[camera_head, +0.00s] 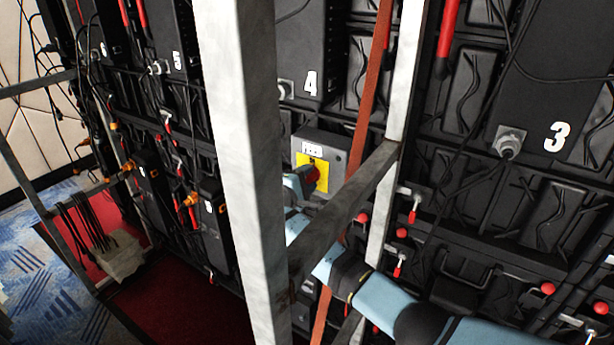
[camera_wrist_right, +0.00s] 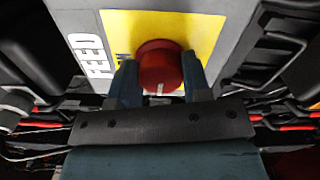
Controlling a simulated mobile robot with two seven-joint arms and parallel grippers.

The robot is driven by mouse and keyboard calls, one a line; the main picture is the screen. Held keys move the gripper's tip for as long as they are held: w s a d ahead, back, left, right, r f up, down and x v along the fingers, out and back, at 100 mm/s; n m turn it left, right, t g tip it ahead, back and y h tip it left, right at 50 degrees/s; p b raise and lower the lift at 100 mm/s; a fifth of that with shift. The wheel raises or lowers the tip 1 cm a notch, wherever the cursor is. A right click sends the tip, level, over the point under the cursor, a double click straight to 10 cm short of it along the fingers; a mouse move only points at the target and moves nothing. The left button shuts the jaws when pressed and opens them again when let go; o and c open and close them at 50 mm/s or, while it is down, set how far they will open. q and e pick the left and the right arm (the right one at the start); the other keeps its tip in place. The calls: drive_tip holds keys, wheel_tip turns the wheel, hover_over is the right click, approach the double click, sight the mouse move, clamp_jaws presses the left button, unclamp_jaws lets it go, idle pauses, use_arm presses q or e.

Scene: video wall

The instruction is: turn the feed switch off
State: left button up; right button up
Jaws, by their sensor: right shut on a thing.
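The feed switch is a red round knob (camera_wrist_right: 160,68) on a yellow plate (camera_wrist_right: 205,28), with a white "FEED" label (camera_wrist_right: 92,55) beside it in the right wrist view. A white mark shows on the knob's near edge. In the head view my right gripper (camera_head: 302,180) is partly hidden behind the metal frame. My left gripper is not in view.
A pale metal post (camera_head: 243,150) stands in front, left of the box. A diagonal bar (camera_head: 345,210) crosses over my right arm. A rust-coloured strap (camera_head: 367,100) hangs right of the box. Black panels with cables and red handles surround it.

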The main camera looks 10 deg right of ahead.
drive_tip(key=shift+n, duration=0.3)
drive_tip(key=o, duration=0.9)
drive_tip(key=b+v, duration=0.2)
drive_tip(key=v, duration=1.2)
